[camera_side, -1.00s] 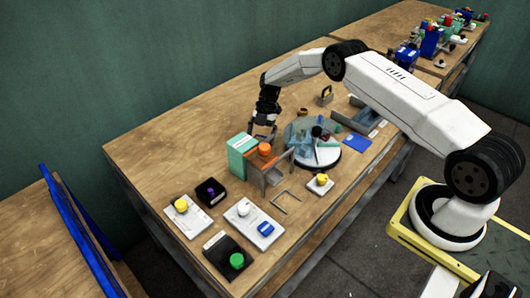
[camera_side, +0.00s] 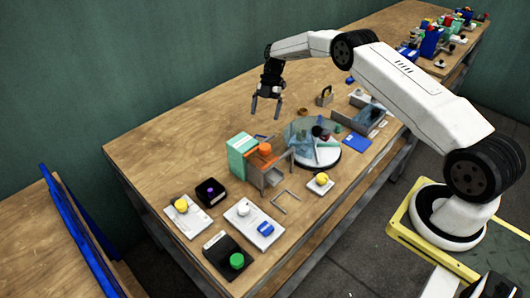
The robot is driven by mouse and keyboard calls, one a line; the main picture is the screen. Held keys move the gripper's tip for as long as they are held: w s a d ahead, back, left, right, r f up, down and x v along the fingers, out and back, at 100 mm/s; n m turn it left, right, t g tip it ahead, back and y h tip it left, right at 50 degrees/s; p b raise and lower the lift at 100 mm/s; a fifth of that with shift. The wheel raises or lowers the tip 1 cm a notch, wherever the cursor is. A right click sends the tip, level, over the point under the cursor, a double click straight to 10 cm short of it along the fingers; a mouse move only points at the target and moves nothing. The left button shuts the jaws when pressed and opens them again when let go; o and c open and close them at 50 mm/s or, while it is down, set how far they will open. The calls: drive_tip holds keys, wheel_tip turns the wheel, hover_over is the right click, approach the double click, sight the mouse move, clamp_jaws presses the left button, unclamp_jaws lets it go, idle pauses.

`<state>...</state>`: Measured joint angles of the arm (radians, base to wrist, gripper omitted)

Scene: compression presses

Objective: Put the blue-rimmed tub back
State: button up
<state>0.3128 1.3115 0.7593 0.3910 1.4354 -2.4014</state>
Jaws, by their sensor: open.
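My gripper (camera_side: 266,112) is open and empty, pointing down in the air above the table behind the press. The teal and orange press (camera_side: 242,157) stands near the middle of the table, with an orange knob on top. To its right is a round white turntable (camera_side: 326,160) under a clear bluish cover, with several small dark, red and green items on it. I cannot make out a blue-rimmed tub for sure. It may be too small to tell or hidden by the press or the cover.
Button boxes stand at the front: yellow (camera_side: 181,205), purple (camera_side: 210,192), green (camera_side: 236,261), and a white panel (camera_side: 254,224). A yellow-knobbed box (camera_side: 321,181) and grey bracket (camera_side: 286,198) lie right of them. A grey bin (camera_side: 358,117) and blue plate (camera_side: 357,143) are farther right. The table's left back is clear.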

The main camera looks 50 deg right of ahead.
idle(0.3)
drive_tip(key=s+a+r+m+t+h, duration=0.1)
drive_tip(key=s+a+r+m+h, duration=0.1)
drive_tip(key=s+a+r+m, duration=0.3)
drive_tip(key=s+a+r+m+t+h, duration=0.1)
drive_tip(key=s+a+r+m+h, duration=0.1)
drive_tip(key=s+r+m, duration=0.45)
drive_tip(key=s+a+m+t+h, duration=0.1)
drive_tip(key=s+a+m, duration=0.3)
drive_tip(key=s+m, duration=0.7)
drive_tip(key=s+t, duration=0.1)
drive_tip(key=s, duration=0.5)
drive_tip(key=shift+t+h, duration=0.3)
drive_tip(key=shift+t, duration=0.1)
drive_tip(key=shift+w+a+f, duration=0.1)
